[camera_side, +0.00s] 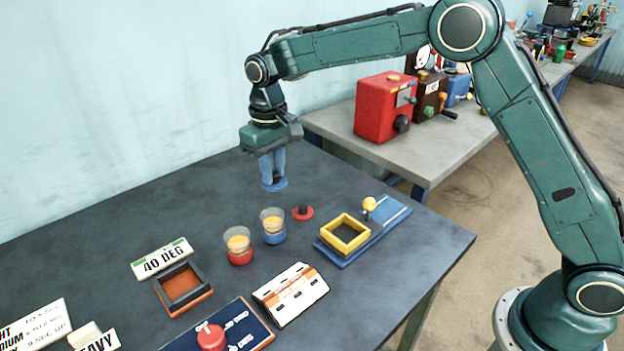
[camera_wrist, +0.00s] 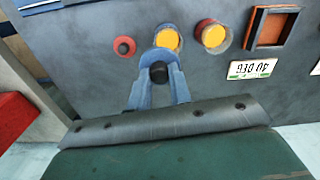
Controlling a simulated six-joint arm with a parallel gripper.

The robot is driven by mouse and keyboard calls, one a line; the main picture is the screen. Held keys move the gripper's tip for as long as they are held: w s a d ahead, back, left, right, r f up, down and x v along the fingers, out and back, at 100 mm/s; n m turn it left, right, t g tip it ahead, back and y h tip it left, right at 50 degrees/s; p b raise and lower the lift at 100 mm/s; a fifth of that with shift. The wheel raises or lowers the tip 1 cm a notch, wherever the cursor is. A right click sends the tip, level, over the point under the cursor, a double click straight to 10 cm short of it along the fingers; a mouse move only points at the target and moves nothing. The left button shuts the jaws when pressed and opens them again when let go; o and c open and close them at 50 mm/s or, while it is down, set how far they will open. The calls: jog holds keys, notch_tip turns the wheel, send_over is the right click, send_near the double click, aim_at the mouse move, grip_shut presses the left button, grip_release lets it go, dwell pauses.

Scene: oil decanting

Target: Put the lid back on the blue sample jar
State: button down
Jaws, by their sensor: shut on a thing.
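My gripper (camera_side: 272,168) is shut on the knob of the blue lid (camera_side: 275,185) and holds it level above the table, behind the blue jar. The wrist view shows the lid's dark knob (camera_wrist: 158,73) between the blue fingertips (camera_wrist: 159,68). The blue sample jar (camera_side: 273,228) stands open and upright on the table, with a clear wall, a blue base and yellow-orange contents. In the wrist view the open blue jar (camera_wrist: 167,38) is just beyond the fingertips, its near edge partly hidden by the gripper and lid.
An open jar with a red base (camera_side: 239,251) stands left of the blue jar. A red lid with a dark knob (camera_side: 303,212) lies at its right. A yellow square frame (camera_side: 345,233) on a blue plate, a white-orange block (camera_side: 291,293) and a dark-rimmed tray (camera_side: 183,288) stand nearby.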

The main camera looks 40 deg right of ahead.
jog(key=shift+s+a+f+n, duration=0.1)
jog(key=shift+a+f+n, duration=0.05)
jog(key=shift+a+n, duration=0.3)
jog(key=shift+s+a+f+n, duration=0.1)
jog(key=shift+a+n, duration=0.25)
jog(key=shift+a, duration=0.05)
jog(key=shift+f, duration=0.2)
jog(key=shift+f, duration=3)
jog(key=shift+f, duration=0.15)
jog(key=c, duration=0.7)
grip_release()
